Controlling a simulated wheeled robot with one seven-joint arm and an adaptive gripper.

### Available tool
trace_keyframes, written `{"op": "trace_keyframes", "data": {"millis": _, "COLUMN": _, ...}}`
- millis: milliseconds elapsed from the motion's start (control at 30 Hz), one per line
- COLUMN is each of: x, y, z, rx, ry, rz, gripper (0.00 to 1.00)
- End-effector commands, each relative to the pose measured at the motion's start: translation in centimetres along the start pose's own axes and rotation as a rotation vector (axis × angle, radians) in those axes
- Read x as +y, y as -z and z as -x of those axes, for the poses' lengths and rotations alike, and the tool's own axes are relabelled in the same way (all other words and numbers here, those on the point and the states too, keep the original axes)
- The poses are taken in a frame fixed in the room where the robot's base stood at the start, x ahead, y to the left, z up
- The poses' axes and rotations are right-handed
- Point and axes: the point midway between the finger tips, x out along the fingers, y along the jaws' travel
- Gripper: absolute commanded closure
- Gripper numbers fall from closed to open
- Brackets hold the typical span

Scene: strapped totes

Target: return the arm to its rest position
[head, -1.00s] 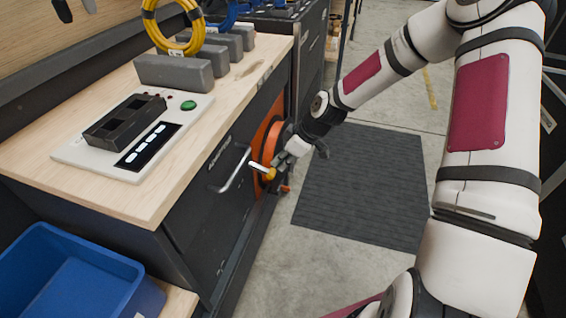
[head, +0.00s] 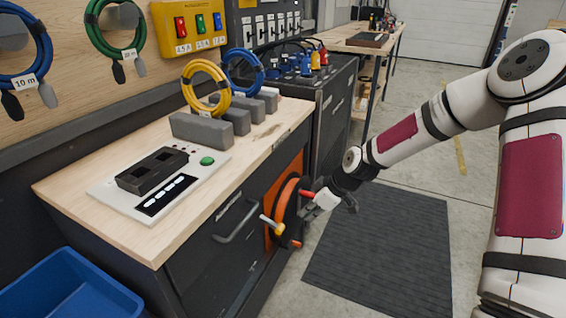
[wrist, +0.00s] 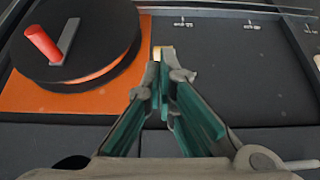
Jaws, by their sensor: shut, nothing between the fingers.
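My gripper (head: 313,207) is at the end of my outstretched arm, in front of the cabinet, beside a round black reel (head: 284,207) on an orange plate (head: 297,167). In the wrist view the fingers of my gripper (wrist: 166,80) are together with nothing held. The reel (wrist: 80,35) fills the upper left there, with a red knob (wrist: 42,43) on its crank. A small yellow piece (wrist: 163,51) shows just beyond the fingertips; I cannot tell whether they touch it.
The workbench (head: 75,190) carries a white device (head: 110,192) and grey blocks (head: 203,130). A cabinet pull handle (head: 235,223) juts out left of the reel. A blue tote (head: 70,290) stands at lower left. The dark floor mat (head: 385,250) is clear.

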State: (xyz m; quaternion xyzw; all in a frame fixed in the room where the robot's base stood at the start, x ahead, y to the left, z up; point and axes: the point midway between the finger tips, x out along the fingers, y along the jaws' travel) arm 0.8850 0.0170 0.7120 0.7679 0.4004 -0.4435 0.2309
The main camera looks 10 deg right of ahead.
Motion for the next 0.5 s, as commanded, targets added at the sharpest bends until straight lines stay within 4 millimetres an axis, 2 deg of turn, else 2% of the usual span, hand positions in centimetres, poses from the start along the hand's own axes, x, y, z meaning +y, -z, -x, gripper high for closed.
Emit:
{"op": "trace_keyframes", "data": {"millis": 133, "x": -0.6, "y": 0.0, "z": 0.9, "rx": -0.034, "ry": 0.001, "rz": 0.001, "gripper": 1.0}}
{"op": "trace_keyframes", "data": {"millis": 233, "x": -1.8, "y": -0.2, "z": 2.8, "rx": -0.1, "ry": 0.002, "rz": -0.011, "gripper": 1.0}}
{"op": "trace_keyframes", "data": {"millis": 500, "x": -6.1, "y": -1.1, "z": 10.9, "rx": -0.326, "ry": -0.051, "rz": -0.114, "gripper": 1.0}}
